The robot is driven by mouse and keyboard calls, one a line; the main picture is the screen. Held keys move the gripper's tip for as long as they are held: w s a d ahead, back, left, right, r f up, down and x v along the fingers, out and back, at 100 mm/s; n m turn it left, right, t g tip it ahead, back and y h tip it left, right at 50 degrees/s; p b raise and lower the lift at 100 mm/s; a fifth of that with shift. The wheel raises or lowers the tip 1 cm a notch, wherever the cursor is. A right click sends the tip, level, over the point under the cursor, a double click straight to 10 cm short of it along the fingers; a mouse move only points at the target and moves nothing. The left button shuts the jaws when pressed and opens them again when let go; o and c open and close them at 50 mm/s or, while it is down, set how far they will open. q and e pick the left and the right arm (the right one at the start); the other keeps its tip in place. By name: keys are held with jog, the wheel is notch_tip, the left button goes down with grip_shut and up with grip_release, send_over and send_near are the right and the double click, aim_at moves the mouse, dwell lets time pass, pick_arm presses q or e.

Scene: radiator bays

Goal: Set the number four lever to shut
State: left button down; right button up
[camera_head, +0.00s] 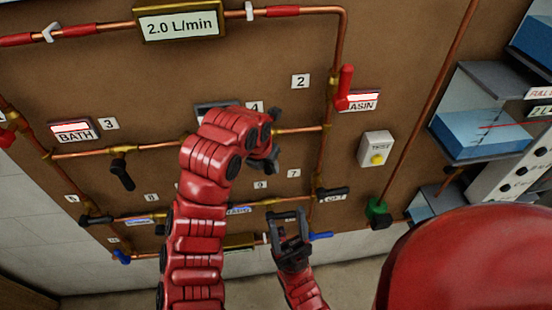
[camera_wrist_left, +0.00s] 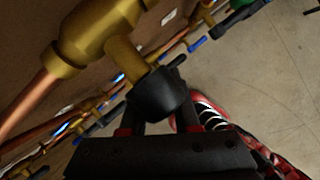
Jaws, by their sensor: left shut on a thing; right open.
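The number 4 label (camera_head: 254,107) is on the brown panel, partly covered by my left arm. The number four lever is mostly hidden behind my left gripper (camera_head: 265,157) in the head view. In the left wrist view, a brass valve body (camera_wrist_left: 95,38) on a copper pipe carries a black lever (camera_wrist_left: 157,94). My left gripper (camera_wrist_left: 158,122) is shut on this black lever, one finger on each side. I cannot tell the lever's exact angle to its pipe. My right gripper (camera_head: 288,222) is open and empty, lower on the panel.
Other levers are near: a black one (camera_head: 122,173) under label 3, a red one (camera_head: 345,88) under label 2, and a black one (camera_head: 333,191) below label 7. Blue water tanks (camera_head: 480,135) stand farther right.

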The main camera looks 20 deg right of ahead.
dwell(0.3)
pick_arm(q)
jog(key=c, duration=0.7)
grip_release()
jog(key=shift+o, duration=0.2)
